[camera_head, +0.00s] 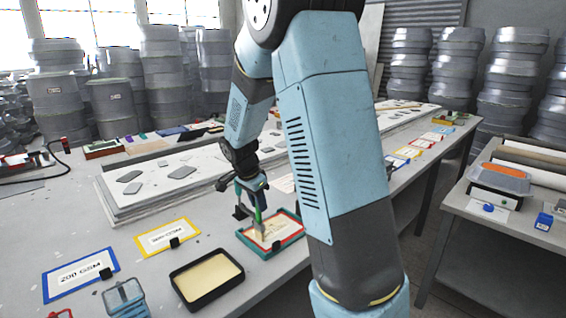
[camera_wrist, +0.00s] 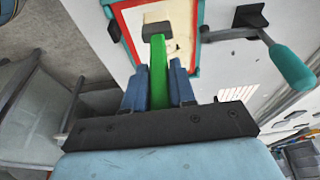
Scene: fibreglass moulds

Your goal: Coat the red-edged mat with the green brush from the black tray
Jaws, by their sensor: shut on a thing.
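My gripper (camera_head: 252,190) is shut on the green brush (camera_head: 258,216). In the wrist view, the blue fingers of my gripper (camera_wrist: 160,85) stand on both sides of the green handle of the brush (camera_wrist: 158,58). The brush points down over the red-edged mat (camera_head: 289,236), and its head is at the mat's pale middle. I cannot tell whether the bristles touch. The mat (camera_wrist: 129,27) also shows in the wrist view, inside a teal frame. The black tray (camera_head: 182,297) holds a pale yellow layer and sits on the table to the left of the mat.
A yellow-edged card (camera_head: 145,247) and a blue-edged card (camera_head: 51,286) lie to the left. A clear blue container (camera_head: 125,299) stands at the front. In the wrist view, a clamp with a teal handle (camera_wrist: 291,67) is beside the mat. White slabs (camera_head: 112,207) lie behind.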

